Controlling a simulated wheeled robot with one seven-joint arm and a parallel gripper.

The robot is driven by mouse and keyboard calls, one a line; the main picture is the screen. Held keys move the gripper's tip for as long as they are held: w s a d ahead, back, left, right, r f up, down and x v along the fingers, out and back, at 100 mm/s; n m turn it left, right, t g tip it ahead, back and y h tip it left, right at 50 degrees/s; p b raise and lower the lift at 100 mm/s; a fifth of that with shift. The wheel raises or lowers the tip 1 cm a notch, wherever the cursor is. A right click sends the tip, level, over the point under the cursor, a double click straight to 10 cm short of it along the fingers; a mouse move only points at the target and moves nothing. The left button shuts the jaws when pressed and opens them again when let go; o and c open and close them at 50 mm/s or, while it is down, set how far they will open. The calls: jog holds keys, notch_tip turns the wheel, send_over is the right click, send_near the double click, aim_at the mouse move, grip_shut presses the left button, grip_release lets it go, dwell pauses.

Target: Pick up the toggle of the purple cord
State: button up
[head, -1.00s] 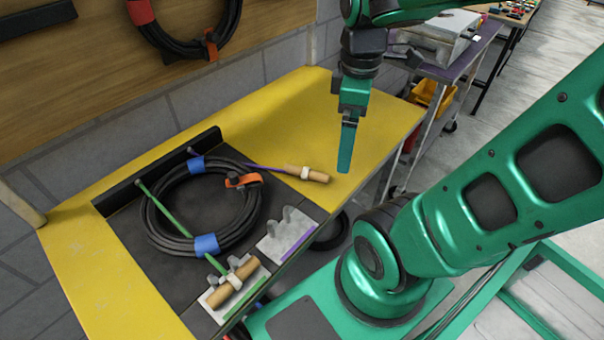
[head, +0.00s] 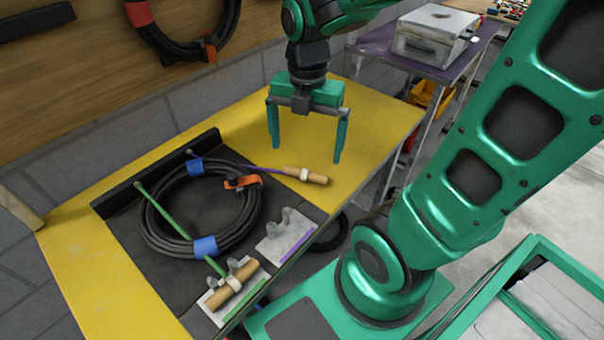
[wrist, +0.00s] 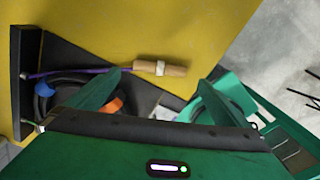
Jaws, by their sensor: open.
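The wooden toggle (head: 306,176) of the purple cord, with a pale band at its middle, lies at the edge of the dark mat beside the yellow tabletop. It also shows in the wrist view (wrist: 160,68). The purple cord (head: 262,169) runs left from it toward the cable coil. My gripper (head: 305,151) is open, with its two green fingers pointing down, above and behind the toggle in the head view. In the wrist view the toggle lies beyond the fingertips, between them left to right. Nothing is between the fingers.
A black cable coil (head: 150,216) with blue and orange straps lies on the dark mat. A green cord (head: 165,212) crosses it to a second toggle (head: 230,291) in a grey holder. An empty grey holder (head: 284,238) has a purple stripe. The yellow tabletop (head: 375,118) is clear at right.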

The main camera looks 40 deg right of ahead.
aim_at(305, 170)
jog(key=shift+f, duration=3.85)
jog(key=shift+c, duration=0.3)
jog(key=c, duration=1)
jog(key=shift+r, duration=0.1)
